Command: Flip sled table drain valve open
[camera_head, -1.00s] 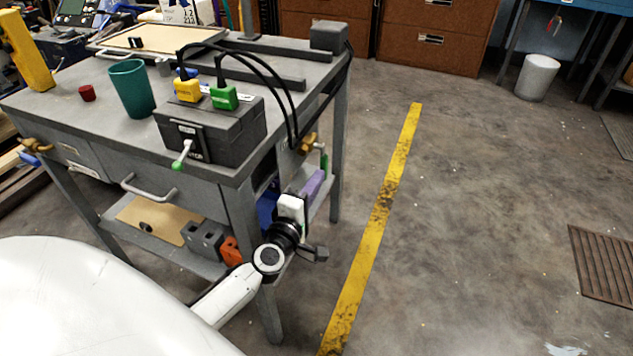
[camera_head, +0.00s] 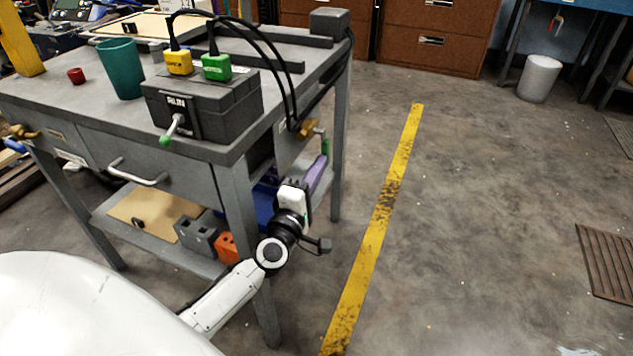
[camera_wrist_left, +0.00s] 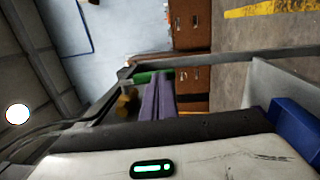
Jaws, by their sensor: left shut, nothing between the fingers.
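The grey table (camera_head: 183,183) has a brass drain valve (camera_head: 307,128) on its right side. The valve's green lever (camera_head: 325,147) hangs down beside that side; it also shows in the left wrist view (camera_wrist_left: 150,77). My left gripper (camera_head: 322,161) has purple fingers, shut and empty, with tips just below the green lever. In the left wrist view, its purple fingers (camera_wrist_left: 165,86) point at the lever, with the brass body (camera_wrist_left: 127,103) to the left. I cannot tell whether the tips touch the lever. My right gripper is not in view.
On the table are a dark box (camera_head: 205,103) with a green-tipped toggle, a teal cup (camera_head: 120,70) and a red cap (camera_head: 76,76). Black cables (camera_head: 283,80) run over its right edge. The floor by the yellow line (camera_head: 385,205) is clear.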

